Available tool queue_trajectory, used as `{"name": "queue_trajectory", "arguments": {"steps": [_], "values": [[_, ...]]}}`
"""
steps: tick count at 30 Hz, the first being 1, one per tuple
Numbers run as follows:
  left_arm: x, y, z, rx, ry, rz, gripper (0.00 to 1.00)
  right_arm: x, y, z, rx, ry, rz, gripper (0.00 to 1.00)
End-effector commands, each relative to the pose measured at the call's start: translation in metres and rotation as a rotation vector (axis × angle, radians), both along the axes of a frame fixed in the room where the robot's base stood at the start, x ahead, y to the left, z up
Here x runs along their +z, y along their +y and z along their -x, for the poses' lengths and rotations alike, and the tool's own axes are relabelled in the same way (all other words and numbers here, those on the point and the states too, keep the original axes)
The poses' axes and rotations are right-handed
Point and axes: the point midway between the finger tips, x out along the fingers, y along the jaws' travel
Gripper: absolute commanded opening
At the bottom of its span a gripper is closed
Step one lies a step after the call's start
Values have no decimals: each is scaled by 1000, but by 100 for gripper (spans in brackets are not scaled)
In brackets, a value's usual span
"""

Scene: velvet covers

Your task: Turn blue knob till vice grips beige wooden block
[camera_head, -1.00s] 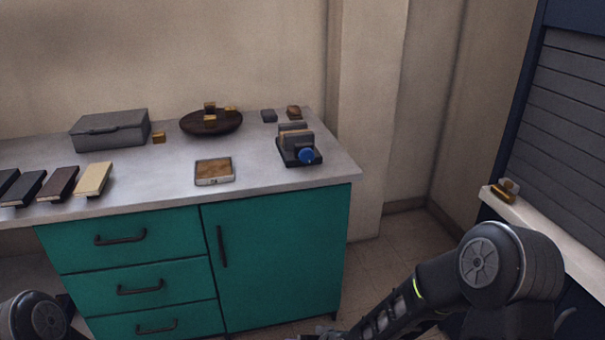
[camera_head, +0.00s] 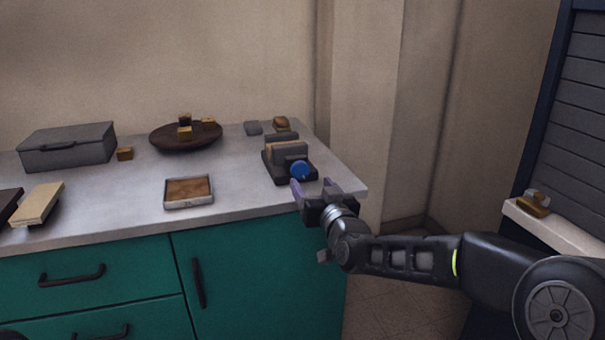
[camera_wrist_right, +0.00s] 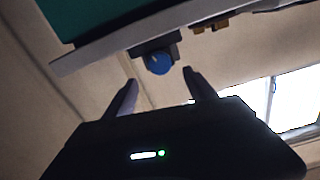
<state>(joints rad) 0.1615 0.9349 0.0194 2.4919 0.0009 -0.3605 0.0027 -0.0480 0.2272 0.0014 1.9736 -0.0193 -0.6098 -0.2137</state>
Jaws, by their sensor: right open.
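The vice (camera_head: 289,152) is a dark grey block with upright jaws near the right end of the counter. Its round blue knob (camera_head: 299,170) faces the front edge. A beige wooden block (camera_head: 274,151) shows partly between the jaws; I cannot tell whether they touch it. My right gripper (camera_head: 312,184) is open and empty just in front of the knob, fingers pointing at the vice. In the right wrist view the knob (camera_wrist_right: 159,62) shows beyond and between the two open fingertips (camera_wrist_right: 160,76), apart from them. My left gripper is not in view.
The counter (camera_head: 240,203) also bears a wooden-bottomed tray (camera_head: 188,191), a dark bowl (camera_head: 168,139) with small blocks, a grey box (camera_head: 68,147) and books (camera_head: 38,205). Counter around the tray is free.

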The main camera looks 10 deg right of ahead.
Motion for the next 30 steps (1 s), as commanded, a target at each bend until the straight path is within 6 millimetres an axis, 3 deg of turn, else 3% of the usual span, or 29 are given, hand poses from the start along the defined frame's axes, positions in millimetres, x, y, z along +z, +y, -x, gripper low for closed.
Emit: {"name": "queue_trajectory", "arguments": {"steps": [15, 27, 30], "values": [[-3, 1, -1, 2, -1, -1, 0, -2, 5, -67, 1, 2, 0, 65], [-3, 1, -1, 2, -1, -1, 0, -1, 5, -75, 0, 2, -1, 65], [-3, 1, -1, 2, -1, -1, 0, -1, 5, -75, 0, 2, -1, 57]]}}
